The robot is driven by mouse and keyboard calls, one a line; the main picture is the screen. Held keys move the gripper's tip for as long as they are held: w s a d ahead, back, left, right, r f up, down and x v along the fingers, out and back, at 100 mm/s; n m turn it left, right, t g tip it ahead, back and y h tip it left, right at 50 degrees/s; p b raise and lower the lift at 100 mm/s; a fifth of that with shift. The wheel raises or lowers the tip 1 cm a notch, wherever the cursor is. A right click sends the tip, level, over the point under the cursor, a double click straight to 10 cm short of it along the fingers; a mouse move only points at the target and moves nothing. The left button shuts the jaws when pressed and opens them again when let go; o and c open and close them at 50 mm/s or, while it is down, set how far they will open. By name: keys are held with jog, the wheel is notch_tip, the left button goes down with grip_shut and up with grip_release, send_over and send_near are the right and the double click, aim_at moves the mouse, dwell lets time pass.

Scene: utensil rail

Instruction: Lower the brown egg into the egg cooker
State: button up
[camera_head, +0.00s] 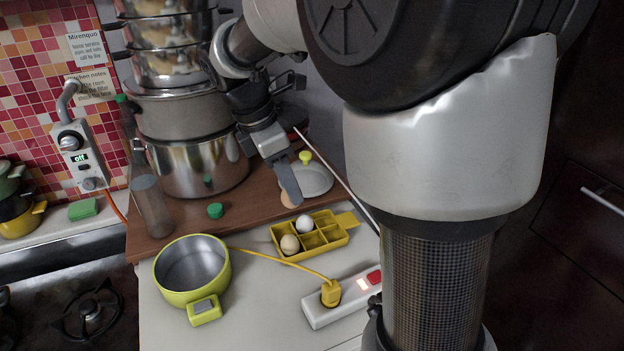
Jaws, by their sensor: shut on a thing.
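The egg cooker (163,285) is a round lime-green pot with a bare steel inside and a small front panel. It stands open on the white counter at lower centre-left. My gripper (289,192) points down above the wooden board, up and right of the cooker. It is shut on a brown egg (287,201), mostly hidden behind a finger. A yellow egg tray (328,237) lies just below in the picture, with a white egg (304,224) and a beige egg (289,244) in it. The egg looks apart from both tray and cooker.
A domed lid (316,181) with a lime knob sits behind the gripper. A yellow cord runs from the cooker to a power strip (342,305). A clear bottle (150,205), a green cap (215,211) and stacked steel pots (199,166) stand on the board.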

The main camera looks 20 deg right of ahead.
jog(key=a+f, duration=0.2)
jog(key=a, duration=1.8)
jog(key=shift+w+a+f, duration=0.15)
jog(key=shift+a+f, duration=0.25)
jog(key=shift+d, duration=0.35)
jog(key=shift+f+b, duration=1.55)
jog(key=shift+f, duration=1.25)
jog(key=shift+f+b, duration=1.4)
jog(key=shift+f, duration=1.2)
